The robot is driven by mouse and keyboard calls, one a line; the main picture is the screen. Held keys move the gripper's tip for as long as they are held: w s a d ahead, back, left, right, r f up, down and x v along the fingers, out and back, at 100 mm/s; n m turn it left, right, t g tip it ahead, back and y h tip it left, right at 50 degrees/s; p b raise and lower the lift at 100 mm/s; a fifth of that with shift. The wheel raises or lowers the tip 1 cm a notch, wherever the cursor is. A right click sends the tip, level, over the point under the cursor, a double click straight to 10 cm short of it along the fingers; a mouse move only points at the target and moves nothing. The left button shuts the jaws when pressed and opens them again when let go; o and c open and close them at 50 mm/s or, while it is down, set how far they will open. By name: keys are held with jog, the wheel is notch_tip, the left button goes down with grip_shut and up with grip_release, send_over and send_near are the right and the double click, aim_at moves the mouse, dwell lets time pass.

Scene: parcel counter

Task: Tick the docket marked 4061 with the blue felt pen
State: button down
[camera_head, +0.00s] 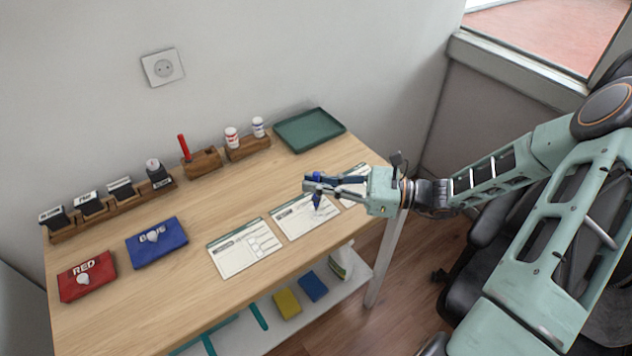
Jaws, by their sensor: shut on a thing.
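My gripper (313,183) is shut on a blue felt pen (317,200) and holds it pointing down over the middle docket. I cannot tell whether the pen's tip touches the paper. Three white dockets with green print lie in a row on the wooden table: a left docket (232,263), a middle docket (289,225) and a right docket (361,172) partly hidden by my gripper. Their numbers are too small to read, so I cannot tell which one is 4061.
A wooden pen block (203,163) holds a red pen (184,148). Two small bottles stand in another block, beside a green tray (310,130). Stamps stand in a rack (112,210) at back left. A red pad (87,277) and a blue pad (157,243) lie on the left.

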aim_at(317, 173)
jog(key=shift+r+p, duration=2.6)
jog(key=shift+r, duration=0.4)
